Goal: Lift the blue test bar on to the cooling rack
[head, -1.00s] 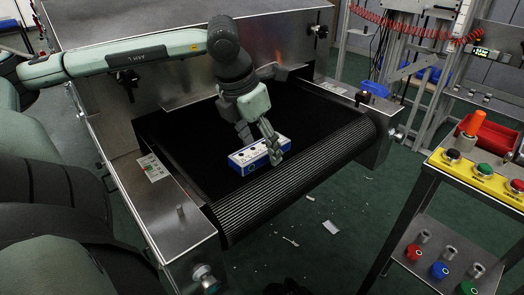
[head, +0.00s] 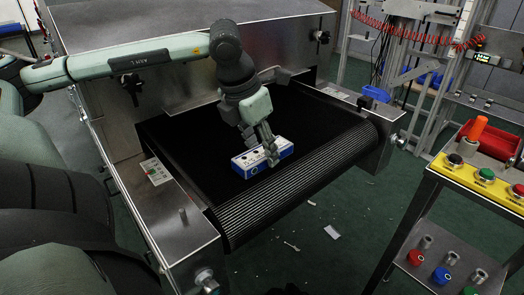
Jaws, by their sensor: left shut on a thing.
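The blue test bar (head: 250,163) is a blue and white block with dark round marks on its top. It lies on or very close to the black conveyor belt (head: 195,150), near the roller end; I cannot tell if it touches. My left gripper (head: 268,150) comes down from above and is shut on the bar, toward its right end. The fingers hide part of the bar. My right gripper is not in view. I cannot make out a cooling rack for certain.
Steel side rails (head: 180,215) flank the belt, and the dryer housing (head: 150,50) stands behind. At the right is a trolley with a yellow button panel (head: 481,179), a red bin (head: 490,138) and an orange object (head: 477,127). Scraps lie on the green floor.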

